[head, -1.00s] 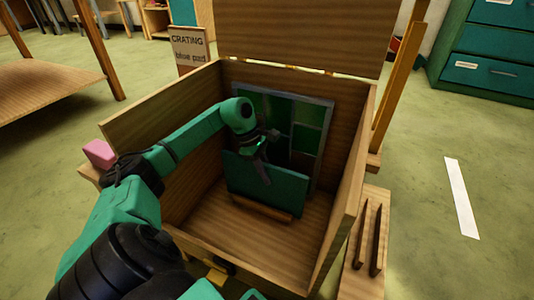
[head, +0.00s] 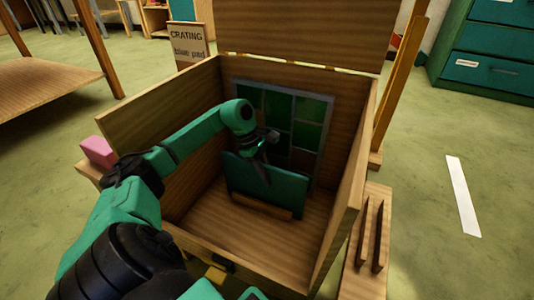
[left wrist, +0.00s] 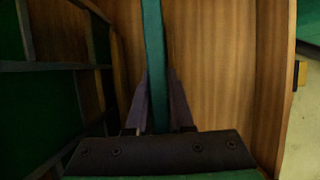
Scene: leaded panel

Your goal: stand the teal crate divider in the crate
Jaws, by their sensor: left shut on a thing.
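The teal crate divider (head: 275,191) is upright inside the open wooden crate (head: 163,109), in front of the leaded panel (head: 300,125). The panel has green panes in grey leading and leans at the crate's back wall. My left gripper (head: 262,172) is shut on the divider's top edge. In the left wrist view the divider (left wrist: 154,60) runs edge-on between the two fingers (left wrist: 160,110), with the panel (left wrist: 50,100) to its left. A wooden strip (head: 262,206) lies low along the divider's front. Whether the divider's bottom touches the floor is hidden. My right gripper is not in view.
The crate lid (head: 298,32) stands open at the back. A ledge with two dark slats (head: 370,235) is at the crate's right, and a pink block (head: 98,151) is at its left. A sign (head: 191,45) reads "CRATING blue pad". The crate's front floor is clear.

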